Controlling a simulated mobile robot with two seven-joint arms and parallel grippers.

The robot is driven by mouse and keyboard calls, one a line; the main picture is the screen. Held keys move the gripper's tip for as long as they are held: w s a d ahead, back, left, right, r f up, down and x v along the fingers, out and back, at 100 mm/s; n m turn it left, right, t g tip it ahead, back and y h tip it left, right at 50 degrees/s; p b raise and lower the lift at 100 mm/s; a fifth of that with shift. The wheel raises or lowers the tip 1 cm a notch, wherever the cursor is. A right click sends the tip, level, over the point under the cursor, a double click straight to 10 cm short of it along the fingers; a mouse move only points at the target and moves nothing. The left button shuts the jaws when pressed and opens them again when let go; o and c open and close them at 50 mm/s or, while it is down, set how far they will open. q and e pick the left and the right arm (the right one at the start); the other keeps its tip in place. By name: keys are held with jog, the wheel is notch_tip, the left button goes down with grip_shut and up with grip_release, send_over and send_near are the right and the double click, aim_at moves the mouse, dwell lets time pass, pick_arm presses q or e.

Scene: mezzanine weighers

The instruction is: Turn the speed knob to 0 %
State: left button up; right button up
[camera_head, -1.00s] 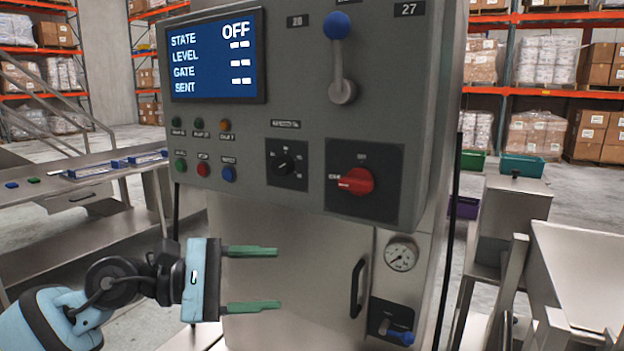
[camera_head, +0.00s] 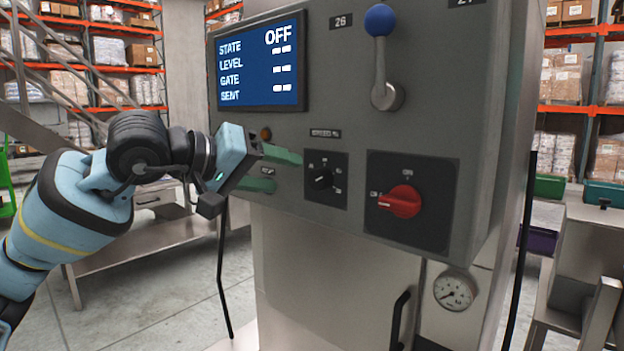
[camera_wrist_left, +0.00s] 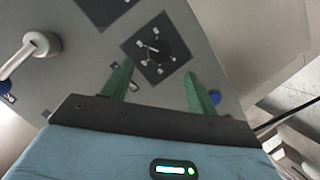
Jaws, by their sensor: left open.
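The speed knob (camera_head: 321,180) is a small black rotary knob on a square black plate on the grey control panel, under a small label. It also shows in the left wrist view (camera_wrist_left: 154,49), beyond the fingertips, with a light pointer line; its exact setting is too small to read. My left gripper (camera_head: 280,170) has green fingers, is open and empty, and is just left of the knob plate, apart from the knob. In the left wrist view the two fingers (camera_wrist_left: 158,78) stand apart, with the knob between their lines. My right gripper is not in view.
A red rotary switch (camera_head: 401,201) sits right of the knob, and a blue-ball lever (camera_head: 381,55) is above. The display (camera_head: 261,62) reads STATE OFF. Buttons left of the knob are mostly hidden by my left gripper. A door handle (camera_head: 398,319) and gauge (camera_head: 453,291) are below.

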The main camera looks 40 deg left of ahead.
aim_at(315, 181)
pick_arm(q)
jog(key=p+x, duration=0.1)
jog(key=x, duration=0.5)
jog(key=shift+r, duration=0.15)
jog(key=shift+w+d+f, duration=0.2)
jog(key=shift+w+f, duration=0.1)
jog(key=shift+w, duration=0.3)
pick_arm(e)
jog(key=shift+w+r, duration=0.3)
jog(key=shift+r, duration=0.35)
pick_arm(q)
jog(key=c, duration=1)
jog(key=shift+f, duration=0.1)
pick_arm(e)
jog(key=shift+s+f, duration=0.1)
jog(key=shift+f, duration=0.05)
